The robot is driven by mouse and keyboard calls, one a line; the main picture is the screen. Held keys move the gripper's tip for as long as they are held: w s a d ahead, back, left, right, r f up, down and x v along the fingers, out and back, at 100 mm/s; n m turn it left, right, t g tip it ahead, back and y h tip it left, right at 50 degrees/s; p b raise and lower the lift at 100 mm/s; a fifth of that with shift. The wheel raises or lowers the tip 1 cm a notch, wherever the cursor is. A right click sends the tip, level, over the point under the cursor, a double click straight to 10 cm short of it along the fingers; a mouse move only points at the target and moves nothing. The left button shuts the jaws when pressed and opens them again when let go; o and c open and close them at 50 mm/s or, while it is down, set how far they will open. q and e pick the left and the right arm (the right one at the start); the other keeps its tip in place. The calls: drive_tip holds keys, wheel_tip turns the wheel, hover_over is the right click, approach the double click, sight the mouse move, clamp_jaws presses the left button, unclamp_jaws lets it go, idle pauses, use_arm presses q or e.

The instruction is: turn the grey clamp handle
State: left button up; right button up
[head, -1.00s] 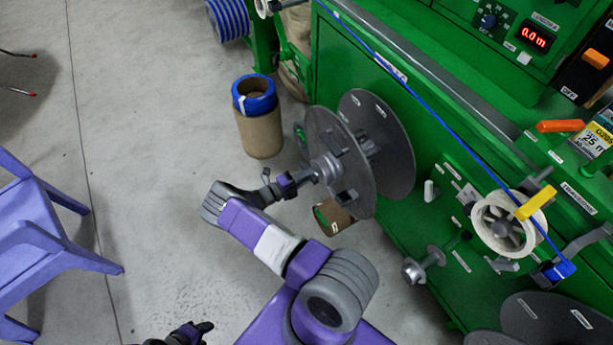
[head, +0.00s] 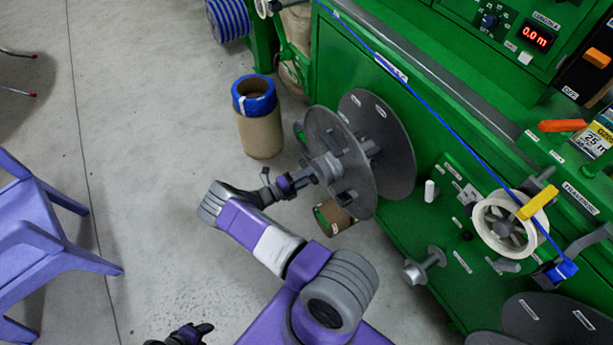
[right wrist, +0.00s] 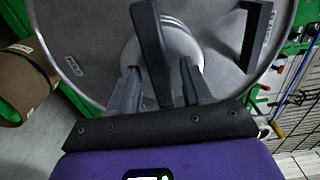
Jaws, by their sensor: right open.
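The grey clamp handle (right wrist: 150,50) is a dark bar at the hub of a grey reel disc (right wrist: 85,25) in the right wrist view. It stands upright in that picture, between the two fingers of my right gripper (right wrist: 160,88). The fingers are spread, with gaps visible beside the bar. In the head view my right gripper (head: 311,175) is at the near face of the reel (head: 362,180), by its hub; the handle is hard to make out there. My left gripper (head: 190,334) shows only partly at the bottom edge, dark and small; its jaw opening is unclear.
The green machine (head: 450,130) fills the right side, with a white guide wheel (head: 492,222) and a blue cable (head: 440,100) running across it. A cardboard roll with blue tape (head: 258,130) stands on the floor behind the reel. A purple chair (head: 45,225) is at left.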

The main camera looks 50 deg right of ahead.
drive_tip(key=v, duration=0.7)
drive_tip(key=shift+a+p, duration=0.2)
drive_tip(key=shift+p, duration=0.1)
